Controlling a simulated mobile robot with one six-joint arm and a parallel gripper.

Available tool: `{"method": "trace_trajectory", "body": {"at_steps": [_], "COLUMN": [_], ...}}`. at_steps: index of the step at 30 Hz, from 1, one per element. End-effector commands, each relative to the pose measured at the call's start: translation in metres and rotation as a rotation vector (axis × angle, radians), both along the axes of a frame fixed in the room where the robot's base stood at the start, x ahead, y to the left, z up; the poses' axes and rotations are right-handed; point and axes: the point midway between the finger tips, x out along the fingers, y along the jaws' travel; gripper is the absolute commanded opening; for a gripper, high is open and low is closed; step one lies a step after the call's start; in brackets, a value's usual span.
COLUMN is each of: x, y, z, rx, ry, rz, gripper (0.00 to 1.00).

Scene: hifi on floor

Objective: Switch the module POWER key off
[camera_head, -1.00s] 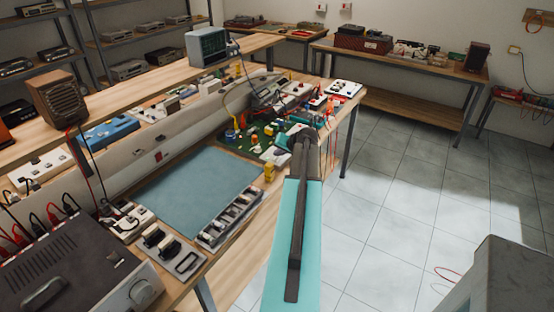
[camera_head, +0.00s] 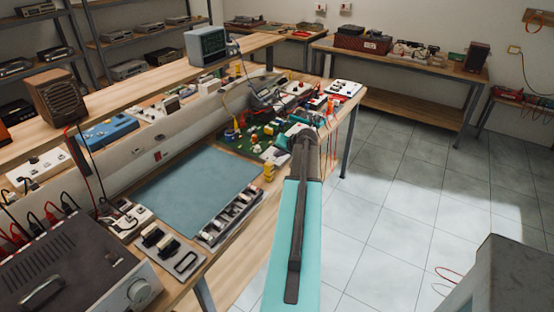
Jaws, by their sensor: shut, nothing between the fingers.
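My arm (camera_head: 297,215), teal with a dark bar on top, reaches from the bottom of the view to the far right part of the workbench. Its dark far joint (camera_head: 303,133) is in front of the small modules there. My gripper is hidden behind the arm's far end, and I cannot make out its fingers. A green circuit board (camera_head: 243,138) with colored parts lies left of the arm's end. A white module (camera_head: 345,87) is at the bench's far right corner. The POWER key is too small or hidden to pick out, and I cannot tell which module carries it.
A blue-grey mat (camera_head: 200,187) lies bare on the workbench. A grey unit with switches (camera_head: 170,250) and a dark amplifier (camera_head: 75,270) are in front at left. An oscilloscope (camera_head: 207,46) stands on the raised shelf.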

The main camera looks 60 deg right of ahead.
Motion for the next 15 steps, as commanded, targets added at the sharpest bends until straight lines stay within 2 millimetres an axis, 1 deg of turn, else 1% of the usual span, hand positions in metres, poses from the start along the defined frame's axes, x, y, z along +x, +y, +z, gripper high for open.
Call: {"method": "trace_trajectory", "body": {"at_steps": [8, 15], "x": [0.0001, 0.0], "y": [0.0002, 0.0001], "z": [0.0003, 0.0067], "rx": [0.001, 0.0], "ry": [0.0, 0.0], "rz": [0.001, 0.0], "gripper": [0.0, 0.0]}}
